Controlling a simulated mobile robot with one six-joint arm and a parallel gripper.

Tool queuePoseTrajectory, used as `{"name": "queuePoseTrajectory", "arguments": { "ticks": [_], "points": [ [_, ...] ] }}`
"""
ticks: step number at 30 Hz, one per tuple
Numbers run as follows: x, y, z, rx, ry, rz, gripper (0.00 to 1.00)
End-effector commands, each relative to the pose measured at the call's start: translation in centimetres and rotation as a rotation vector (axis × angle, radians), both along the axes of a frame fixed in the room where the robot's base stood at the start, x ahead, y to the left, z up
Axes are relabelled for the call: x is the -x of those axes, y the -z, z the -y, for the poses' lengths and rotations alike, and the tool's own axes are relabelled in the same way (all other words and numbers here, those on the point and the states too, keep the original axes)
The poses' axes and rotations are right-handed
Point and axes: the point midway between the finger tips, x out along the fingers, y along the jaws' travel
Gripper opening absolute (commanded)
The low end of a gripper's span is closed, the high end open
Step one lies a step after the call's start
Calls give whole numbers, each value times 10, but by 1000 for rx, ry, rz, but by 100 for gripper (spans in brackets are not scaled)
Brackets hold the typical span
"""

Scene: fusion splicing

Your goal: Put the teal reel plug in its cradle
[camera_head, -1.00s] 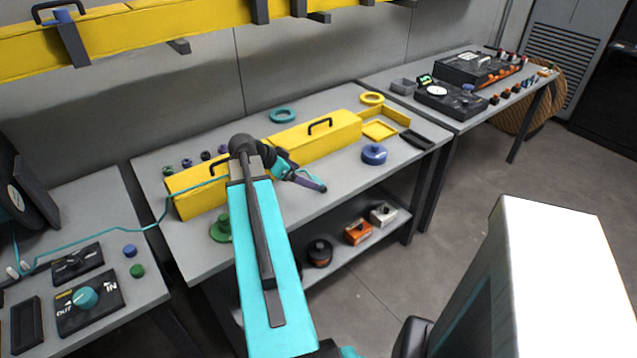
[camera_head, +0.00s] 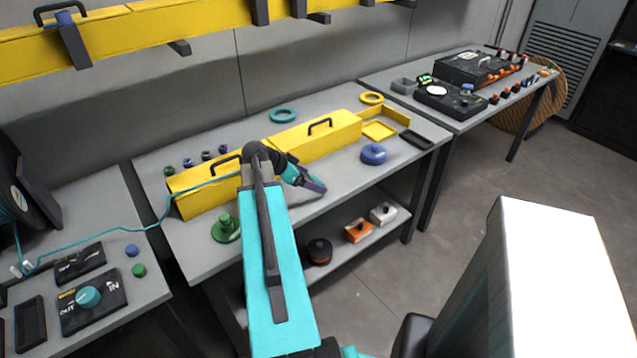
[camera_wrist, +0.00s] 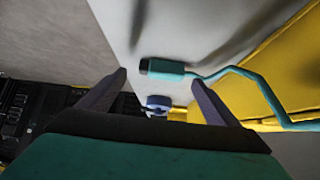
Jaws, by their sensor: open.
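The teal reel plug (camera_wrist: 165,68), a short teal cylinder with a dark end, lies just beyond my fingertips in the wrist view. It lies crosswise to the fingers, and its teal cable leaves to the right. My gripper (camera_wrist: 155,90) is open, with a purple-grey finger on each side and nothing between them. In the head view, my gripper (camera_head: 316,184) is over the middle table, in front of the yellow boxes; the plug is hidden there. The cable (camera_head: 148,227) runs from the reel (camera_head: 10,205) at left across the left yellow box. I cannot make out the cradle.
Two yellow boxes (camera_head: 318,138) with black handles stand along the middle table. A green spool-like piece (camera_head: 227,230) is near the front edge, and a blue round piece (camera_head: 373,154) is to the right. A yellow beam (camera_head: 190,22) spans the top. Table between gripper and blue piece is clear.

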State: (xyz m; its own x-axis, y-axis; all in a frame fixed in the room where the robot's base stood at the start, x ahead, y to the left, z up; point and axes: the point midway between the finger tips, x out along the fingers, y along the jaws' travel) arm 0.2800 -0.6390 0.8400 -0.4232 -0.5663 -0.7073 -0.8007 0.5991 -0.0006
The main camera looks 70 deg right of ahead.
Motion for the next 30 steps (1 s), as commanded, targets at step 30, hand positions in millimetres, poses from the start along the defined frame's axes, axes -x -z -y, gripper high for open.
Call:
{"name": "queuePoseTrajectory", "arguments": {
  "ticks": [30],
  "points": [
    [14,23,18,0,1,-1,76]
  ]
}}
